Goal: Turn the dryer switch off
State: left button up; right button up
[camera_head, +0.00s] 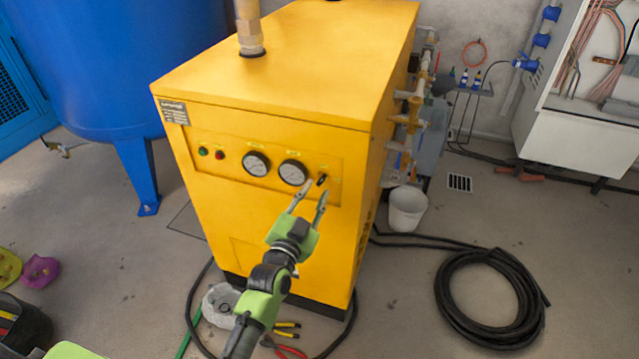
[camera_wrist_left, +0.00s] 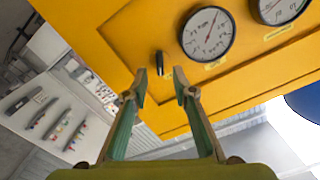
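The yellow dryer (camera_head: 270,85) stands in the middle of the head view. Its front panel carries two round gauges, a green and a red button, and a small black switch (camera_head: 322,180) to the right of the gauges. The switch also shows in the left wrist view (camera_wrist_left: 160,63), between and beyond the fingertips. My left gripper (camera_head: 309,196) is open, with its fingers pointing up at the panel just below the switch. There appears to be a gap between the fingertips and the switch. My right gripper is not in view.
A blue tank (camera_head: 120,60) stands left of the dryer. Pipes and valves (camera_head: 410,110) line its right side, with a white bucket (camera_head: 407,208) below. A coiled black hose (camera_head: 490,298) lies on the floor at right. Pliers (camera_head: 288,338) and a grey-white bowl-like object (camera_head: 220,303) lie near the dryer's base.

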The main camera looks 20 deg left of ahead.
aim_at(320, 182)
pick_arm(q)
jog(key=w, duration=0.3)
jog(key=shift+w, duration=0.7)
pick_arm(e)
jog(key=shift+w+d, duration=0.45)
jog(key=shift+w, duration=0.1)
pick_arm(q)
jog(key=shift+c, duration=0.4)
grip_shut()
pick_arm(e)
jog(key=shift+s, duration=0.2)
pick_arm(q)
jog(key=shift+r+n+p, duration=0.15)
jog(key=shift+n+p, duration=0.3)
jog(key=shift+n, duration=0.45)
jog(key=n, duration=0.3)
jog(key=shift+n+p, duration=0.4)
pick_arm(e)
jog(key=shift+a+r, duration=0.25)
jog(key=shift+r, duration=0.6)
